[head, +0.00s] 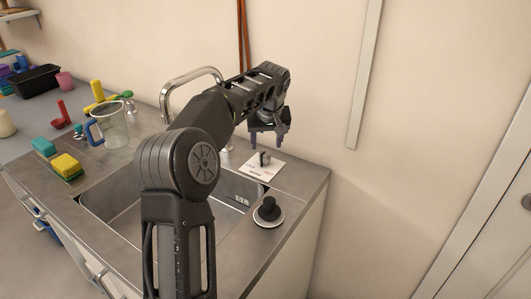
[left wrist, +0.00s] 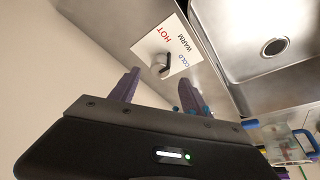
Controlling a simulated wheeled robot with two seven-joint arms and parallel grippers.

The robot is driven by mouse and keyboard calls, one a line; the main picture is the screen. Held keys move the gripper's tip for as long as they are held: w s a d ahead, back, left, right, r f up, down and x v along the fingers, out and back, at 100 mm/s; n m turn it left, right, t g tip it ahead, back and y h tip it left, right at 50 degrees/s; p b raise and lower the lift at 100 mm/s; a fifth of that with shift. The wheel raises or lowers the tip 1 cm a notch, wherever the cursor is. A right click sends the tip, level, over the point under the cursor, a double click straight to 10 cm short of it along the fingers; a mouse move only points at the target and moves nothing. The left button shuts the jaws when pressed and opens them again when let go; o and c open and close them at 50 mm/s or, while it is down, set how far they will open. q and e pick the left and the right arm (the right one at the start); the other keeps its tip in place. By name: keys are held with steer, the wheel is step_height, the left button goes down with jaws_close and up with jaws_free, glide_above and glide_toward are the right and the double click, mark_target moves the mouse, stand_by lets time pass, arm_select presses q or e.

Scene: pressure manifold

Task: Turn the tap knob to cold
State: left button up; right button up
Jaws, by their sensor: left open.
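The tap knob (head: 264,158) is a small grey knob on a white label plate (head: 252,170), on the steel counter behind the sink's right end. In the left wrist view the knob (left wrist: 160,66) stands on the plate (left wrist: 150,43), which reads HOT, WARM and COLD. I cannot tell for sure which word it points to. My left gripper (head: 266,139) is open and empty above the knob, fingers pointing down. In the left wrist view its purple fingertips (left wrist: 158,90) lie to either side of the knob's line, apart from it. My right gripper is out of view.
A chrome faucet (head: 191,75) arches behind the sink (head: 108,203). A black round knob (head: 268,209) on a pale disc is near the counter's right edge. A clear jug (head: 112,128) and a yellow sponge (head: 66,166) stand left. The wall is close behind the gripper.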

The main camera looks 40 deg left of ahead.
mark_target(265, 153)
arm_select(q)
steer(key=x, duration=0.6)
steer(key=shift+f+p, duration=0.25)
steer(key=shift+p, duration=0.05)
jaws_close()
